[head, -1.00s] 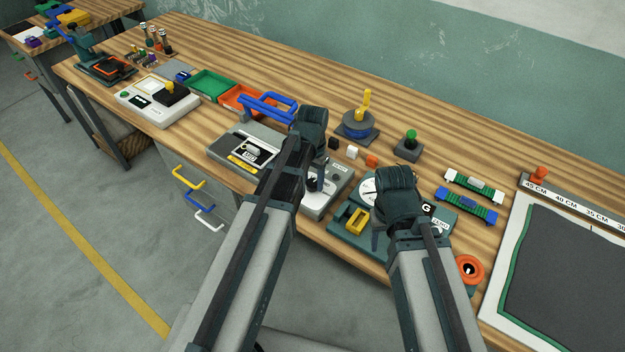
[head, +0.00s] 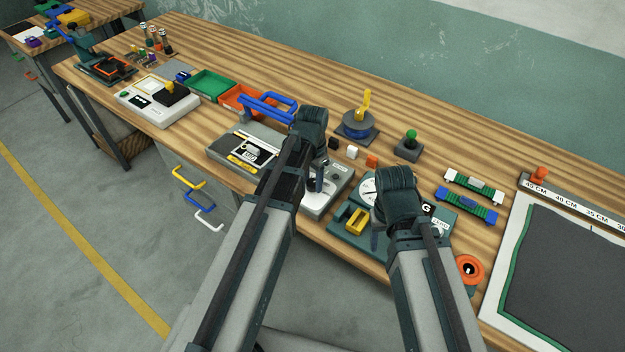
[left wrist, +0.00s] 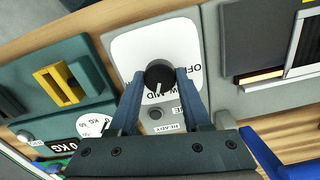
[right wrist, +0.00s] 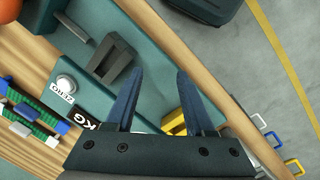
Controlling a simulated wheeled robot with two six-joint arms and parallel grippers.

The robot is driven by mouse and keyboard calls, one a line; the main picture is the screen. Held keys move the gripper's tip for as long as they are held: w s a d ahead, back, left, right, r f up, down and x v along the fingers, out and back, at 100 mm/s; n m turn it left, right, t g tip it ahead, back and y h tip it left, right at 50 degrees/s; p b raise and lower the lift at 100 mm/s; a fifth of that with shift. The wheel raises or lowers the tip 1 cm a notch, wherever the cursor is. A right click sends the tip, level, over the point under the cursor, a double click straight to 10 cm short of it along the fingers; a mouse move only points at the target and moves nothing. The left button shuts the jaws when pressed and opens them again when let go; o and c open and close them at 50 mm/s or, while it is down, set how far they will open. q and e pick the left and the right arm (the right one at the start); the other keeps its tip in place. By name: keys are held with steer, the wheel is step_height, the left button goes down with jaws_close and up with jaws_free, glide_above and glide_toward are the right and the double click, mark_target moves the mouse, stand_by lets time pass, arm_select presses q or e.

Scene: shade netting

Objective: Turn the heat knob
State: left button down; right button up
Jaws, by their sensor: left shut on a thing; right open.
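The heat knob (left wrist: 160,72) is round and black with a white pointer line. It sits on a white panel (left wrist: 128,50) of a grey unit, with OFF and MID lettering beside it, partly covered. In the left wrist view its pointer line faces down toward my gripper. My left gripper (left wrist: 160,77) is shut on the knob, one finger on each side. In the head view my left gripper (head: 316,183) hides the knob. My right gripper (right wrist: 160,72) is open and empty above the teal scale (right wrist: 150,100); it also shows in the head view (head: 378,238).
A round button (left wrist: 157,114) sits on the panel by a READY label. A grey device (head: 228,150) with a blue handle (head: 268,108) stands left of the unit. The scale with its yellow block (head: 355,221) stands right of it.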

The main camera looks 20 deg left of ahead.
mark_target(313, 183)
arm_select(q)
steer(key=shift+c, duration=1.8)
jaws_free()
steer(key=shift+r, duration=0.1)
arm_select(e)
steer(key=shift+r, duration=0.15)
arm_select(q)
step_height(313, 183, up, 14)
steer(key=p, duration=1.3)
steer(key=shift+f+p, duration=0.2)
steer(key=shift+p, duration=0.2)
arm_select(e)
step_height(313, 183, up, 14)
steer(key=shift+f, duration=0.25)
arm_select(q)
steer(key=s+d+f+n+b, duration=0.1)
steer(key=s+d+f+b, duration=0.2)
steer(key=s+d, duration=0.2)
steer(key=s+d+f+n+y+b, duration=0.1)
steer(key=s+d+f+b, duration=0.3)
steer(key=s, duration=0.5)
steer(key=shift+s+d, duration=0.3)
steer(key=shift+d, duration=0.4)
arm_select(e)
step_height(313, 183, down, 7)
